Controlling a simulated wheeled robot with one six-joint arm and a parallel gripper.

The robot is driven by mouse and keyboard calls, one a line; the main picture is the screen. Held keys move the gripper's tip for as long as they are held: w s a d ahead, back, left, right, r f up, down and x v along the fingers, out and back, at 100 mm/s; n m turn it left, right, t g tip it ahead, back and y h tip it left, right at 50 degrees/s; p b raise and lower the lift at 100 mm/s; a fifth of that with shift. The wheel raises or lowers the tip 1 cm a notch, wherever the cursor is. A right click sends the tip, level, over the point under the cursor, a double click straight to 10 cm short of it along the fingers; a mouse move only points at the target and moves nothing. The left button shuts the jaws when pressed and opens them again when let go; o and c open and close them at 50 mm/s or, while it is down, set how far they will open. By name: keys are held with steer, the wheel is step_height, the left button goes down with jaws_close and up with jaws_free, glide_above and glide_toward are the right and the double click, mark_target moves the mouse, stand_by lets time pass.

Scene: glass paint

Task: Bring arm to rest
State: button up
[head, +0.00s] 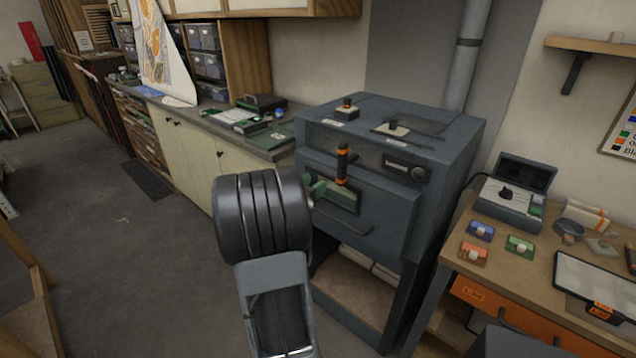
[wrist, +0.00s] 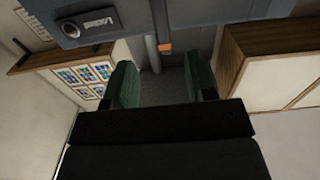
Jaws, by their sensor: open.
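My gripper (head: 322,188) is in front of the blue-grey kiln (head: 450,150), at the left part of its front. In the head view my dark round wrist hides much of the gripper. The wrist view shows its two green fingers (wrist: 161,75) spread apart, with nothing held between them. A black handle with orange bands (head: 342,165) stands upright on the kiln front, close to the fingers. An orange-tipped black piece (wrist: 165,47) shows just past the fingertips in the wrist view. I cannot tell whether the fingers touch the kiln.
A long counter (head: 222,117) with tools runs along the left wall. A wooden bench (head: 465,238) on the right holds a grey case (head: 512,200) and several small coloured packets. A wall shelf (head: 590,47) is above it.

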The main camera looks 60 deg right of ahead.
stand_by(0.7)
steer(key=w+a+f+n+t+y, duration=0.1)
steer(key=w+f+n+t+y, duration=0.2)
steer(key=w+f+t, duration=0.35)
steer(key=w+a+f+n+t+y, duration=0.1)
steer(key=w+a+n+t+y, duration=0.25)
steer(key=a, duration=0.35)
steer(key=w+a+f+n+t+y, duration=0.1)
steer(key=w+a+n+t+y, duration=0.1)
steer(key=w+a+y, duration=0.4)
steer(key=s+a+r+n+g+y, duration=0.1)
steer(key=s+a+n, duration=0.3)
steer(key=a, duration=0.6)
steer(key=s+a+r+n+g+y, duration=0.1)
steer(key=s+a+n, duration=0.3)
steer(key=a, duration=0.6)
steer(key=s+a+r+n+g+y, duration=0.1)
steer(key=s+a+r+n+y, duration=0.2)
steer(key=a, duration=0.7)
steer(key=shift+s+n+g, duration=0.3)
steer(key=shift+s+n, duration=0.25)
steer(key=shift+s, duration=0.25)
